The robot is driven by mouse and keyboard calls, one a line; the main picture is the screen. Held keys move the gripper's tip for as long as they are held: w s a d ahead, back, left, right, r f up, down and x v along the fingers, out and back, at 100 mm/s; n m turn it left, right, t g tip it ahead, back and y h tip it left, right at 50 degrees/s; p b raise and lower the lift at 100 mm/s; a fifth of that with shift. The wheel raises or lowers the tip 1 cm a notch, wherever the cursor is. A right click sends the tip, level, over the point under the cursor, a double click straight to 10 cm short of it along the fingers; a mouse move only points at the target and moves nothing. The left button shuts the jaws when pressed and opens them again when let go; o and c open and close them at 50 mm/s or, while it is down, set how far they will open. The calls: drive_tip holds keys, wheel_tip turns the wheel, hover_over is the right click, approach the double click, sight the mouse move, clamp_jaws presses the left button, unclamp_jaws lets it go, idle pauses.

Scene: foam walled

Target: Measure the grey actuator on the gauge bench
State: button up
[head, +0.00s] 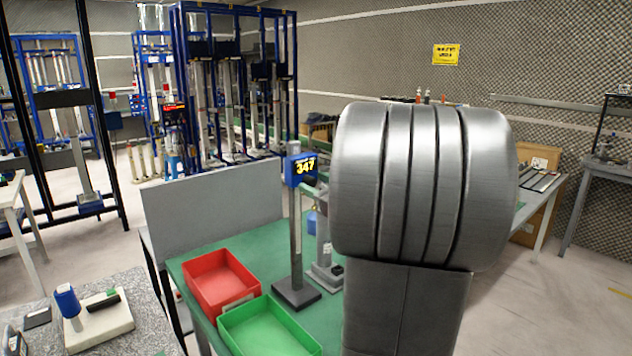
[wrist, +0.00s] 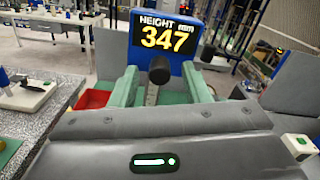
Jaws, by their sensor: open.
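In the wrist view the display (wrist: 163,38) reads HEIGHT mm 347. A grey upright piece on a grey base (head: 327,272) stands beside the post; it may be the actuator, but my arm partly hides it. My gripper (wrist: 158,88) is open, its two pale green fingers spread just in front of the display. A dark round end (wrist: 159,70) shows between them; I cannot tell whether it belongs to the gauge or the actuator.
A red tray (head: 250,302) and a green tray (head: 295,322) sit at the bench's near left. A grey panel (head: 215,205) stands behind them. A speckled table (head: 130,342) at left holds a pale block with a blue-topped tool (head: 68,302). My arm covers the bench's right side.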

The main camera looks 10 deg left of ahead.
drive_tip(key=shift+w+a, duration=0.2)
drive_tip(key=shift+a, duration=0.1)
drive_tip(key=c, duration=0.9)
drive_tip(key=shift+o, duration=0.4)
wheel_tip(320, 180, down, 8)
drive_tip(key=b, duration=0.6)
drive_tip(key=shift+r, duration=0.15)
drive_tip(key=o, duration=0.8)
drive_tip(key=shift+r, duration=0.1)
drive_tip(key=shift+s+d, duration=0.1)
